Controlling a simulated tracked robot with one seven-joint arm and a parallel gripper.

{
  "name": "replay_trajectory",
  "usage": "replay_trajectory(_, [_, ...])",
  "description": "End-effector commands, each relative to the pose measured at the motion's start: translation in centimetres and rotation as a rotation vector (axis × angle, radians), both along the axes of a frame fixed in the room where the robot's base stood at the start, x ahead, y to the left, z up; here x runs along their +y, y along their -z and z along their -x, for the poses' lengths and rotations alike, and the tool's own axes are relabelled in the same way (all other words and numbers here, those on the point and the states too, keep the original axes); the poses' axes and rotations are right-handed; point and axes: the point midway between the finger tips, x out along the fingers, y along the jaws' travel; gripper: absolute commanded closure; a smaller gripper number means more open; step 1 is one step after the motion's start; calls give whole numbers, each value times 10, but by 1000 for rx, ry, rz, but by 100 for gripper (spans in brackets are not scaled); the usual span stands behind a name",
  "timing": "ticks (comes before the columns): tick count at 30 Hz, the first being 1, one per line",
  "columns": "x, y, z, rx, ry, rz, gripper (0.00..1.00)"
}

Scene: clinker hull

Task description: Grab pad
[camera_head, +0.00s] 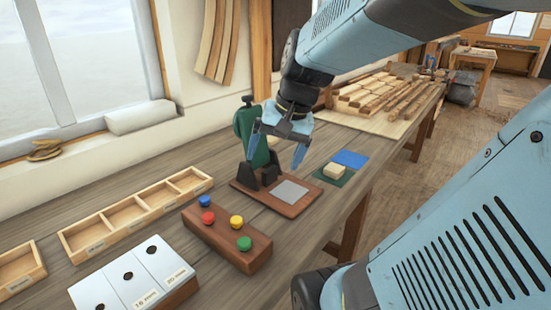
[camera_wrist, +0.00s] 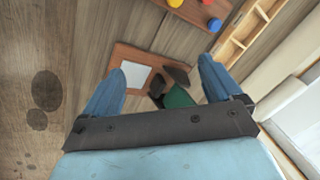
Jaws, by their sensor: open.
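No item is labelled as the pad. A small pale wooden block (camera_head: 335,171) lies on a dark green sheet (camera_head: 322,178), beside a blue sheet (camera_head: 351,158), on the bench. A flat grey square (camera_head: 289,191) lies on the wooden base (camera_head: 307,206) of a green stand (camera_head: 244,124); the square also shows in the wrist view (camera_wrist: 136,77). My gripper (camera_head: 277,150) is open and empty above that base, in front of the stand, left of the block. In the wrist view its blue fingers (camera_wrist: 161,68) are spread wide; block and sheets are not visible there.
A wooden block with coloured knobs (camera_head: 222,244) stands nearer on the bench. A compartment tray (camera_head: 72,243) and a white-topped box with holes (camera_head: 112,281) lie left. Wood strips (camera_head: 375,98) fill the far end. Bare bench lies around the sheets, near its right edge.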

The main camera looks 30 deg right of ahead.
Motion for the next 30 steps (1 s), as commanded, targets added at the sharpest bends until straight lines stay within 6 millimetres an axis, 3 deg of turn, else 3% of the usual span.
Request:
replay_trajectory(8, [-48,29,-38,161,403,-326,8])
replay_trajectory(14, [-96,50,-61,238,692,-573,8])
replay_trajectory(23, [-194,87,-78,291,1121,-961,8])
replay_trajectory(30, [-286,124,-67,273,1436,-1282,8])
